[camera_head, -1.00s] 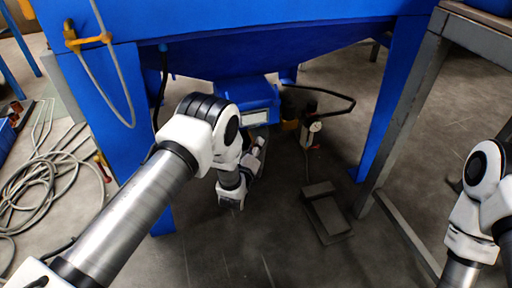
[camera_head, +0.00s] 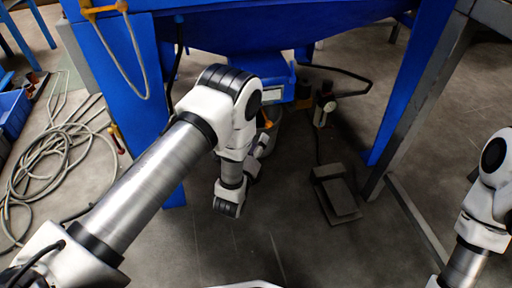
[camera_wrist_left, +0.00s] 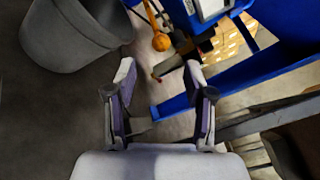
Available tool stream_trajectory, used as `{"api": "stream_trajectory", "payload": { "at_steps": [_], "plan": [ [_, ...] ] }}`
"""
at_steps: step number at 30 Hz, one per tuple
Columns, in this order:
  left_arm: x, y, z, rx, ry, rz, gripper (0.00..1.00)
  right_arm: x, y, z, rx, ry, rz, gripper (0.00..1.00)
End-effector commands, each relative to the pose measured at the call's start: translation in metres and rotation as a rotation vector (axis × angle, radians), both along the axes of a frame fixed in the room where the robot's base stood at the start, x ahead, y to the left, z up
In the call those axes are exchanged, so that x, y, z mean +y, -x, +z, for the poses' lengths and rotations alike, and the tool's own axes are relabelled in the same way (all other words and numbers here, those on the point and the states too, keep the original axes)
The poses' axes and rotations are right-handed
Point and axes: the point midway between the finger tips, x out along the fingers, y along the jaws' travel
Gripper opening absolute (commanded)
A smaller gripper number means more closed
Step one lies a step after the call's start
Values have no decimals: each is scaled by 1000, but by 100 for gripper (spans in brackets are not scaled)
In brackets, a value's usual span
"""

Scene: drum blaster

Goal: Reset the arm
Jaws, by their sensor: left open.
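My left arm reaches in from the left in the head view and bends downward below the blue machine (camera_head: 270,35). My left gripper (camera_wrist_left: 160,85) is open and empty in the left wrist view, its two fingers apart with dark pads inside. In the head view its fingers are mostly hidden by my own wrist. My right arm (camera_head: 487,200) shows at the right edge; its gripper is out of the picture.
A grey bucket (camera_wrist_left: 65,35) is left of the left fingers. A foot pedal (camera_head: 337,195) lies on the floor. A grey metal frame (camera_head: 415,105) stands right. Coiled hoses (camera_head: 45,170) lie left. Floor in front is clear.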

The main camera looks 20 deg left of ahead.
Motion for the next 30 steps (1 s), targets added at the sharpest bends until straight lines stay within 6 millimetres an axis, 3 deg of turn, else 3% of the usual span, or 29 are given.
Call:
{"api": "stream_trajectory", "payload": {
  "at_steps": [5,20,23,26,28,30],
  "plan": [
    [0,18,0,0,0,0,53,0,0,0,0,0,0,57],
    [0,18,4,-1,0,1,53,0,0,4,0,0,0,57],
    [5,17,26,-2,2,11,53,0,1,24,1,0,1,57],
    [22,26,58,29,4,41,53,0,1,59,3,0,2,57],
    [37,45,66,147,42,68,53,0,3,87,6,0,3,57],
    [50,80,55,352,239,125,53,1,4,111,9,-1,5,57]
  ]
}}
